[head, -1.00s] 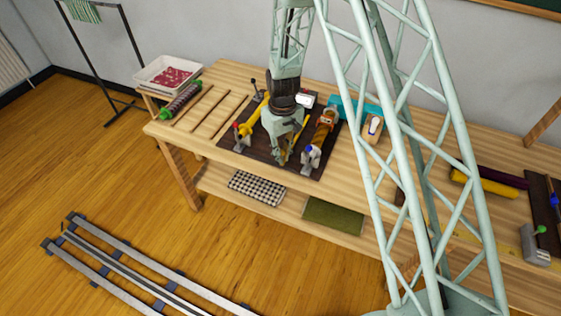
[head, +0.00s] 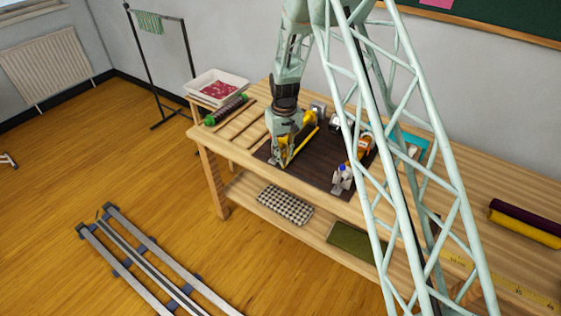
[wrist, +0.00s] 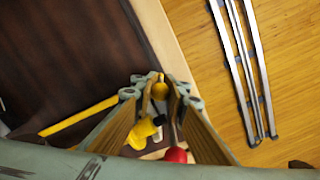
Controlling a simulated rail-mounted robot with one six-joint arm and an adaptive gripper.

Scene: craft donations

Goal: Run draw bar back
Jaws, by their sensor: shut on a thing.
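The draw bar is a thin yellow bar (head: 301,145) lying low across the left part of a dark board (head: 325,172). In the wrist view the bar (wrist: 82,115) runs from the left toward my fingertips. My gripper (head: 283,162) is at the board's front left. In the wrist view my gripper (wrist: 160,90) is shut on a yellow, rounded end (wrist: 160,91), seemingly the bar's knob. A yellow and black part (wrist: 142,134) and a red ball (wrist: 176,155) show between the fingers, close by. My wrist hides some of the board's left side.
A green-ended roller (head: 226,109) and a white tray (head: 217,87) are to the left. The board's middle is clear.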

